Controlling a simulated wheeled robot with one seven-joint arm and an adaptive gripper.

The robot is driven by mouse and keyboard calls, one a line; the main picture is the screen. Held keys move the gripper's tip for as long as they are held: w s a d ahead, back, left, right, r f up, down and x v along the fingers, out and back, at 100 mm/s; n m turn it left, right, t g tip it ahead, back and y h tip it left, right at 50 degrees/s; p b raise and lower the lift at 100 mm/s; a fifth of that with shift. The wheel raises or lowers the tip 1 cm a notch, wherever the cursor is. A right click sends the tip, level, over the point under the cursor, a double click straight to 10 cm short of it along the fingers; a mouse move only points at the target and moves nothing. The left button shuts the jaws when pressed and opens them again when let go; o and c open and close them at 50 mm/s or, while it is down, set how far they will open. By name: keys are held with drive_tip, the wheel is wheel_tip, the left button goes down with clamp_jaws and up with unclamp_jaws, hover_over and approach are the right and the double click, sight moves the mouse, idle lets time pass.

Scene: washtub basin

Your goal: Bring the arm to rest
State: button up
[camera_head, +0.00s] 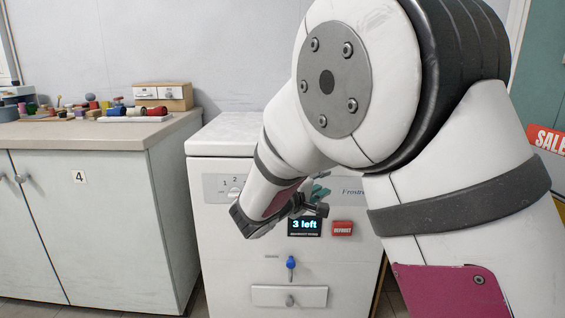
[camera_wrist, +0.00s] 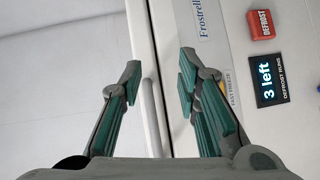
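My gripper (camera_head: 314,198) is in front of the white appliance (camera_head: 230,270), largely hidden behind my own arm in the head view. In the wrist view my gripper (camera_wrist: 160,78) has its two green-and-grey fingers spread apart. Nothing is held between them. Behind the gap between the fingers run the appliance's edge and a pale bar (camera_wrist: 152,115); I cannot tell how far they are from the fingers. My arm is bent and fills much of the right of the head view.
The appliance carries a "3 left" display (camera_head: 305,226), a red defrost button (camera_head: 342,228), a blue knob (camera_head: 291,262) and a small drawer (camera_head: 270,296). At left stands a cabinet (camera_head: 100,215) with a cluttered top and a small drawer box (camera_head: 163,95). A sale sign (camera_head: 546,139) is at right.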

drive_tip(key=s+d+r+m+g+h, duration=0.1)
drive_tip(key=s+d+r+m+g, duration=0.15)
drive_tip(key=s+d, duration=0.4)
drive_tip(key=s+d+r+m+g+h, duration=0.1)
drive_tip(key=s+d+r+m+g, duration=0.15)
drive_tip(key=s+d+g, duration=0.4)
drive_tip(key=s+d+f+m+g+y, duration=0.1)
drive_tip(key=s+d, duration=0.3)
drive_tip(key=s, duration=0.2)
drive_tip(key=s+d+m+g+y, duration=0.1)
drive_tip(key=s+d+m, duration=0.15)
drive_tip(key=s, duration=0.35)
drive_tip(key=s+a+f+g+y, duration=0.1)
drive_tip(key=s+a+f+y, duration=0.15)
drive_tip(key=s, duration=0.55)
drive_tip(key=s+a+f+m+y, duration=0.1)
drive_tip(key=s+a+y, duration=0.25)
drive_tip(key=s, duration=0.45)
drive_tip(key=s+a+f+g+y, duration=0.15)
drive_tip(key=s+y, duration=0.25)
drive_tip(key=s, duration=0.4)
wheel_tip(320, 180, up, 32)
drive_tip(key=s+t+p, duration=0.1)
drive_tip(key=t+p, duration=0.3)
drive_tip(key=p, duration=2.7)
drive_tip(key=shift+d, duration=0.2)
drive_tip(key=shift+w+a+t, duration=0.25)
drive_tip(key=shift+w+a, duration=0.1)
drive_tip(key=shift+w, duration=0.05)
